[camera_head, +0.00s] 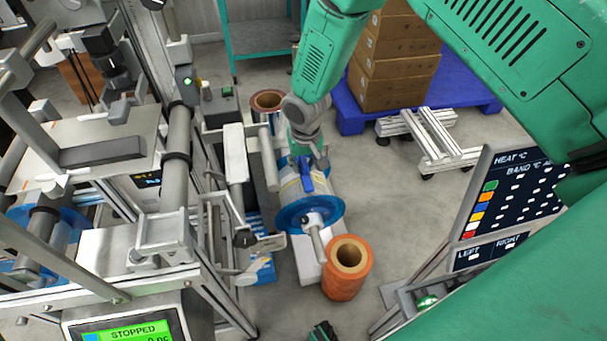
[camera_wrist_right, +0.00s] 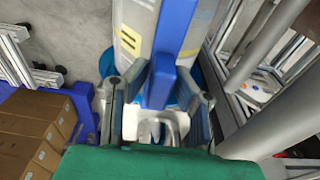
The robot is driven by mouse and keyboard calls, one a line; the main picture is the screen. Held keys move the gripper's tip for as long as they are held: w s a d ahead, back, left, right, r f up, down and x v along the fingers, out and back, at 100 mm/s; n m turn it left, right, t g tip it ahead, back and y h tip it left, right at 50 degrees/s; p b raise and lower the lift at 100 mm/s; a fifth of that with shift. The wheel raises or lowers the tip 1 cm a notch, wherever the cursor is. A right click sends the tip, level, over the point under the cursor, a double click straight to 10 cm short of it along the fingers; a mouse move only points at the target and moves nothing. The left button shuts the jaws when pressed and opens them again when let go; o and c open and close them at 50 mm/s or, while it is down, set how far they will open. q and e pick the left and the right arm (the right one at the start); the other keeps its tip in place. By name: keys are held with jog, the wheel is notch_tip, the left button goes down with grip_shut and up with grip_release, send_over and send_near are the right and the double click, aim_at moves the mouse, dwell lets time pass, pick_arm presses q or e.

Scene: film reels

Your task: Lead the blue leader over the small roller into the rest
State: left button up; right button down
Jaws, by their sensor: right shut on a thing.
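The blue leader (camera_head: 306,174) is a narrow blue strip at the upper side of a pale film reel (camera_head: 291,187) with blue end discs. My right gripper (camera_head: 307,160) comes down from above and is shut on the leader. In the right wrist view the leader (camera_wrist_right: 172,50) runs between the two fingers (camera_wrist_right: 163,95), and the reel lies close behind it. A slim pale roller (camera_head: 268,158) stands just left of the reel on the machine's side; I cannot tell whether it is the small roller. I cannot pick out the rest with certainty.
The metal machine frame (camera_head: 178,135) fills the left, with a green "STOPPED" screen (camera_head: 139,333). An orange roll (camera_head: 346,270) stands in front of the reel. A heat control panel (camera_head: 515,195) is at right. Boxes (camera_head: 395,60) on a blue pallet (camera_head: 352,119) stand behind.

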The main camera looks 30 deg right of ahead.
jog(key=shift+r+p, duration=0.7)
jog(key=shift+r, duration=0.25)
dwell(0.3)
jog(key=a+r+p, duration=0.3)
jog(key=r+p, duration=0.5)
jog(key=r, duration=0.2)
jog(key=shift+w+a+r, duration=0.2)
jog(key=shift+w+r, duration=0.2)
jog(key=shift+w, duration=0.05)
dwell(1.2)
jog(key=shift+a, duration=0.2)
jog(key=shift+w+a, duration=0.2)
jog(key=shift+a, duration=0.55)
jog(key=shift+w+a, duration=0.2)
jog(key=shift+a, duration=0.5)
jog(key=shift+w+a, duration=0.2)
jog(key=shift+a, duration=0.55)
jog(key=shift+a, duration=0.1)
jog(key=w+a+r+p, duration=0.2)
jog(key=a+r+p, duration=0.1)
jog(key=a+r, duration=0.4)
jog(key=shift+r+p, duration=0.25)
jog(key=shift+p, duration=0.1)
dwell(0.7)
